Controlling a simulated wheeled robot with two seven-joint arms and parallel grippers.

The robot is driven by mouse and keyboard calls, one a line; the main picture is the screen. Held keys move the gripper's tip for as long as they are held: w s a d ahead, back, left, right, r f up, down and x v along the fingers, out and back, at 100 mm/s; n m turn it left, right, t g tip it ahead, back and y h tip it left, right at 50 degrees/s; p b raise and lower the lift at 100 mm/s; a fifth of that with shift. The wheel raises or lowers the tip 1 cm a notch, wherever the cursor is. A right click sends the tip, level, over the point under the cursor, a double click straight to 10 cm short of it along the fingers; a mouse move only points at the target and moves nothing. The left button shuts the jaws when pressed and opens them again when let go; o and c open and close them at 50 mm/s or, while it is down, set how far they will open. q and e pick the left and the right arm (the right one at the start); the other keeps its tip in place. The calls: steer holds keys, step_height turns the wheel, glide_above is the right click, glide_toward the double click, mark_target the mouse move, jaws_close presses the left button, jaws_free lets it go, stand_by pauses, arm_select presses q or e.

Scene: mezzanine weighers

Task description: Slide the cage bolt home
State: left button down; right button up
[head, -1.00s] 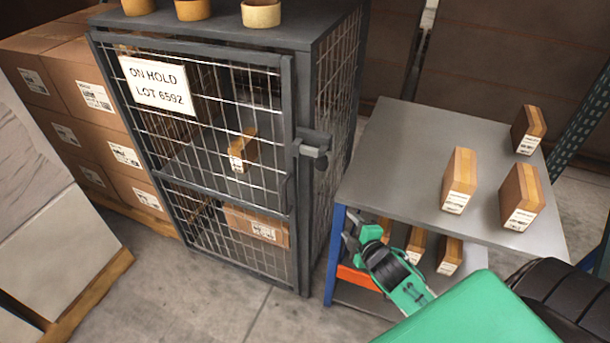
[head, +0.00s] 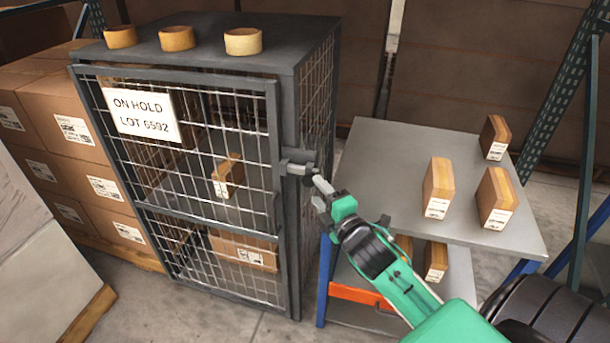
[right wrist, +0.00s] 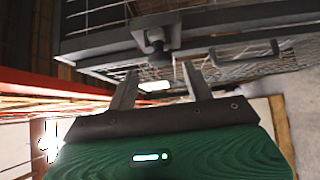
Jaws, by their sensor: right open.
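The wire cage (head: 290,120) stands left of centre in the head view, its mesh door (head: 272,130) across the front. A grey bolt (head: 298,168) with a dark knob sits at the door's right edge, on the corner post. I cannot tell how far it is slid. My right gripper (head: 320,188) is open and empty, its fingertips just right of and below the bolt. In the right wrist view the two fingers (right wrist: 160,88) point at the bolt (right wrist: 154,40), which lies beyond the tips and between their lines. Contact is not visible. My left gripper is out of view.
A grey table (head: 390,150) with several small cartons (head: 437,188) is right of the cage, above a lower shelf with an orange edge (head: 355,294). Tape rolls (head: 243,41) sit on the cage top. Stacked boxes (head: 75,130) stand left. A hold sign (head: 142,113) hangs on the door.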

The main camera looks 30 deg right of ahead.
mark_target(282, 169)
steer(key=w, duration=0.6)
steer(key=shift+w+d+p, duration=0.15)
steer(key=shift+d+p, duration=0.15)
steer(key=shift+p, duration=0.1)
steer(key=shift+w, duration=0.7)
steer(key=c, duration=1)
jaws_close()
steer(key=shift+w+a, duration=0.25)
steer(key=shift+w, duration=0.1)
steer(key=w+a, duration=0.2)
steer(key=shift+w+a+p, duration=0.25)
steer(key=shift+w+p, duration=0.05)
steer(key=shift+w, duration=0.1)
steer(key=o, duration=0.8)
jaws_free()
steer(key=shift+o, duration=1)
steer(key=shift+w+a, duration=0.15)
steer(key=shift+w, duration=0.05)
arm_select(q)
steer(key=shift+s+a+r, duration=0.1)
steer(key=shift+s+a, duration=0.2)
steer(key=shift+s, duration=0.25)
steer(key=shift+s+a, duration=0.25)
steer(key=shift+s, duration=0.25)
